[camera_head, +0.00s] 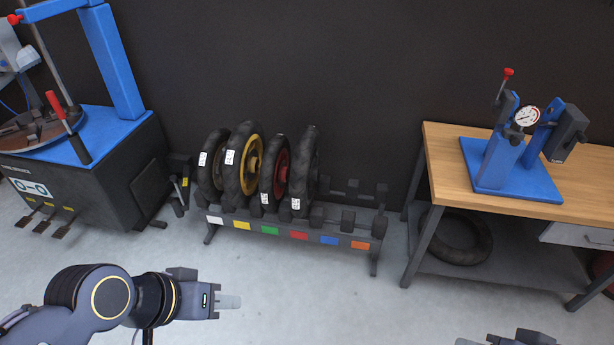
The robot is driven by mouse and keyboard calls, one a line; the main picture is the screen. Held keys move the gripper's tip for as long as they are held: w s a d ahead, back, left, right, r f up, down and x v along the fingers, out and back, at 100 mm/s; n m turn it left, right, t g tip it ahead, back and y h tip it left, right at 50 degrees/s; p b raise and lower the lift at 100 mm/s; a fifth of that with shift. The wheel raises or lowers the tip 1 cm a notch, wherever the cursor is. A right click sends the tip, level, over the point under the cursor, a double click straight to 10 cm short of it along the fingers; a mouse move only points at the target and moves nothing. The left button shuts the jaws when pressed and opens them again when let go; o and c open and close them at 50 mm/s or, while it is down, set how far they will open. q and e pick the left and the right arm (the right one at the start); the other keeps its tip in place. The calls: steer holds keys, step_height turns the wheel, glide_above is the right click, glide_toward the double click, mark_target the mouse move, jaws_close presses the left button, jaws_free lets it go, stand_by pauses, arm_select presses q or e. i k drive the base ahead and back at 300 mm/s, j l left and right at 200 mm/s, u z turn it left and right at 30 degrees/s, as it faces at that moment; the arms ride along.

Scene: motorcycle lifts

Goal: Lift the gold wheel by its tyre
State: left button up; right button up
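The gold wheel (232,172) stands upright in a low rack (300,224), second from the left. Its black tyre carries a white label, and its gold rim and hub face right. Other wheels stand close on both sides of it. My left gripper (229,302) is in front of the rack, near the bottom of the view, pointing right and well apart from the wheel.
A black tyre (205,160) stands left of the gold wheel; a red-rimmed wheel (267,175) and a dark one (303,170) stand right. A blue tyre machine (128,70) is at left, a wooden workbench (440,145) at right. The floor before the rack is clear.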

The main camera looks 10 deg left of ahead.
mark_target(239, 193)
steer(key=i+j+z, duration=0.1)
steer(key=i+j, duration=0.3)
steer(key=i+j+z, duration=0.1)
steer(key=i+j, duration=0.7)
steer(key=j, duration=0.2)
steer(key=i+j+z, duration=0.15)
steer(key=i+j, duration=0.25)
steer(key=i+j+z, duration=0.1)
steer(key=i+j, duration=0.25)
steer(key=j, duration=0.25)
